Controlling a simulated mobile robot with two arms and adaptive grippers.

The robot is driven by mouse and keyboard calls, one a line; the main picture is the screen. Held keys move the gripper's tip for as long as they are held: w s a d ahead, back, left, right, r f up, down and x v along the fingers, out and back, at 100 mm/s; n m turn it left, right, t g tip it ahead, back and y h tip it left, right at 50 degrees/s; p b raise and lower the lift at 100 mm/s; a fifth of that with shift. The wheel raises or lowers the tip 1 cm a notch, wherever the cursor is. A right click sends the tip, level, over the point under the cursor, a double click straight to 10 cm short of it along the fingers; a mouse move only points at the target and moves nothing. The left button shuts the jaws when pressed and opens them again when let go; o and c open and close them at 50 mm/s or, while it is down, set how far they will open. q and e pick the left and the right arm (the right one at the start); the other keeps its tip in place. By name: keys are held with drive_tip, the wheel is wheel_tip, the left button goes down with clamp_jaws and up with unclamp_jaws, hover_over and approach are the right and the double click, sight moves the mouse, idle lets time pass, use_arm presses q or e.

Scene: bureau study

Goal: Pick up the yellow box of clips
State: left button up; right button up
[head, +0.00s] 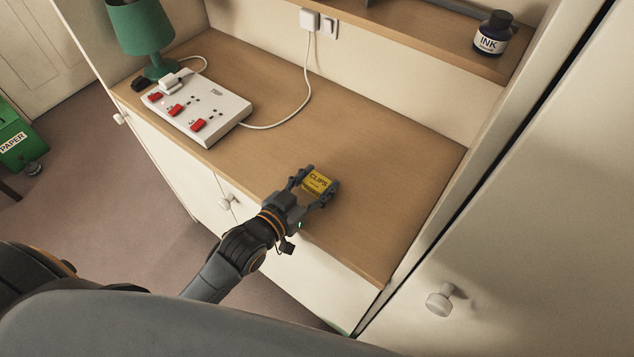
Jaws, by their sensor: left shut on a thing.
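The yellow box of clips (318,182) is a small yellow box with dark "CLIPS" lettering. It is at the front part of the wooden bureau top (370,160). My left gripper (318,187) reaches in over the front edge with one finger on each side of the box, and it is shut on it. I cannot tell whether the box touches the wood or is slightly above it. The lower part of the box is partly hidden by the gripper. My right gripper is not in view.
A white power strip (215,106) with red switches lies on the left of the top, its cable running to a wall socket (309,19). A green lamp (141,27) stands behind it. An ink bottle (492,35) is on the upper shelf. A tall cabinet door (500,220) bounds the right.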

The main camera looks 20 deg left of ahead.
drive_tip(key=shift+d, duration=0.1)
use_arm(q)
drive_tip(key=shift+r, duration=0.25)
wheel_tip(320, 180, up, 2)
drive_tip(key=shift+r+b, duration=0.15)
drive_tip(key=shift+b, duration=0.15)
drive_tip(key=r, duration=0.1)
drive_tip(key=s+a+r, duration=0.2)
drive_tip(key=r, duration=0.1)
drive_tip(key=shift+s, duration=0.2)
drive_tip(key=s+a+r+p, duration=0.3)
drive_tip(key=s+a+r, duration=0.3)
drive_tip(key=s+a, duration=0.1)
drive_tip(key=shift+s, duration=0.7)
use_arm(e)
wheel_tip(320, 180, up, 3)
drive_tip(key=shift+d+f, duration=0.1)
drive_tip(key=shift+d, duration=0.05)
